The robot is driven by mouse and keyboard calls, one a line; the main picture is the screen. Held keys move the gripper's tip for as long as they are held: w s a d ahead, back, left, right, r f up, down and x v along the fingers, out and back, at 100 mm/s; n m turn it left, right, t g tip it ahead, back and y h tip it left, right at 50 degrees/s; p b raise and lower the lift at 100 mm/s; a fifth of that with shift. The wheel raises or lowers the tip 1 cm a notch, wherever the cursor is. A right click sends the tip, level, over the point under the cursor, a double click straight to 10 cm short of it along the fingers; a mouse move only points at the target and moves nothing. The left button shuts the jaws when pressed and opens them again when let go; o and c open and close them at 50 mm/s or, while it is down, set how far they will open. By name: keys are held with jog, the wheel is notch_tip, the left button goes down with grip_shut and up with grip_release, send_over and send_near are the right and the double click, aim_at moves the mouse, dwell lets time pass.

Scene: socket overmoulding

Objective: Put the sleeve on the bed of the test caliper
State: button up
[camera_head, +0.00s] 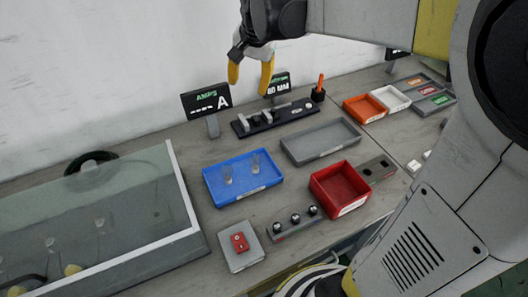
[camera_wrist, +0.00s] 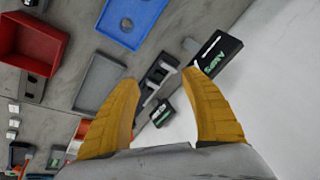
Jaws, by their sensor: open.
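The test caliper appears to be the long black fixture (camera_head: 262,123) with grey upright blocks, behind the trays in the head view. In the wrist view, part of it (camera_wrist: 143,92) shows between my fingers. Two clear cup-shaped pieces, which may be sleeves, stand in the blue tray (camera_head: 212,190): one at left (camera_head: 227,175), one at right (camera_head: 255,164). The blue tray also shows at the top of the wrist view (camera_wrist: 108,28). My gripper (camera_head: 250,85) is open, with nothing visible between its yellow fingers (camera_wrist: 158,78). It hangs above and behind the caliper, near the wall.
Sign A (camera_head: 207,98) and an 80 MM sign (camera_head: 276,85) stand near the wall. A grey tray (camera_head: 300,157), a red bin (camera_head: 338,200) and a glass-covered box (camera_head: 110,225) are on the bench. Bare bench lies between the trays.

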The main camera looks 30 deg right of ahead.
jog(key=s+a+f+n+t, duration=0.1)
jog(key=s+n, duration=0.3)
jog(key=s, duration=0.6)
jog(key=s+a+f+n+t, duration=0.2)
jog(key=s+a+f+n, duration=0.1)
jog(key=s, duration=0.7)
jog(key=shift+a+f+n+t, duration=0.3)
jog(key=shift+a+f+n, duration=0.05)
jog(key=shift+a+n, duration=0.4)
